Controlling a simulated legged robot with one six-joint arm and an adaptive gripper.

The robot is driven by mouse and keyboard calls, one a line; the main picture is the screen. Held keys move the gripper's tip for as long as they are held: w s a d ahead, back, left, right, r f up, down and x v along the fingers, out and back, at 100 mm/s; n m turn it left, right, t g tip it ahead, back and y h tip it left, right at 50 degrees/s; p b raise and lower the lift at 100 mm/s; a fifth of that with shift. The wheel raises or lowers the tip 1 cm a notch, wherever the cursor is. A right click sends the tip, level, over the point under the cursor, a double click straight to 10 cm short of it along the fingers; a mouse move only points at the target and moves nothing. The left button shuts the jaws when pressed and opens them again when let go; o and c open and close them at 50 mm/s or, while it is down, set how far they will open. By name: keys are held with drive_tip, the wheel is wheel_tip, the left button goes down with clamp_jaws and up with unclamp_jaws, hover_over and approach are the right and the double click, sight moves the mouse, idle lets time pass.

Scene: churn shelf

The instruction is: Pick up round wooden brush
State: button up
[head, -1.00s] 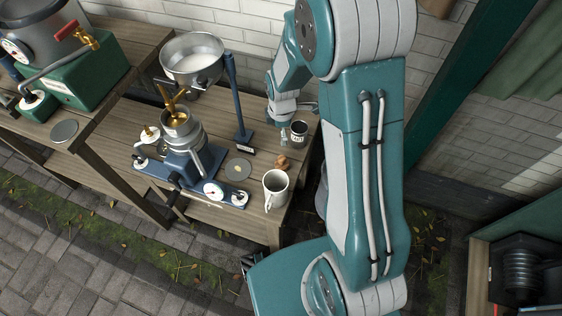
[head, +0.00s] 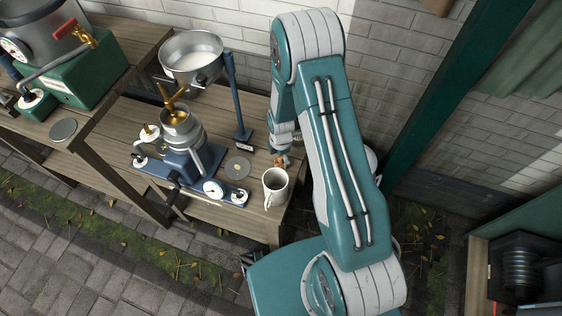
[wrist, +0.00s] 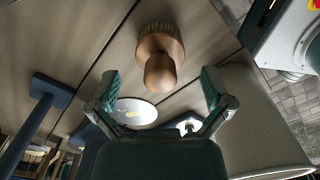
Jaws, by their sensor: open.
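The round wooden brush (wrist: 160,58) stands on the wooden table in the wrist view, with its knob towards my gripper and pale bristles at its far side. In the head view only a small brown part of the brush (head: 281,161) shows beside the wrist. My gripper (wrist: 160,92) is open, with one finger on each side of the brush's line, and nothing is between the fingers. The brush lies just beyond the fingertips, roughly centred between them. In the head view my arm hides most of the gripper.
A cream mug (head: 275,188) stands close by at the table's front right. A flat round disc (head: 238,168) lies to the left. A blue post (head: 236,105) holds a metal bowl (head: 191,58). The separator machine (head: 185,150) stands further left on the table (head: 225,218).

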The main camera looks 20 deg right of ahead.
sight(281, 161)
drive_tip(key=shift+f, duration=1.6)
drive_tip(key=c, duration=1.1)
drive_tip(key=shift+r, duration=0.15)
drive_tip(key=shift+r, duration=0.25)
wheel_tip(281, 161, up, 2)
drive_tip(key=shift+r, duration=0.1)
drive_tip(key=s+a+r, duration=0.5)
drive_tip(key=a+r, duration=0.5)
drive_tip(key=a, duration=0.3)
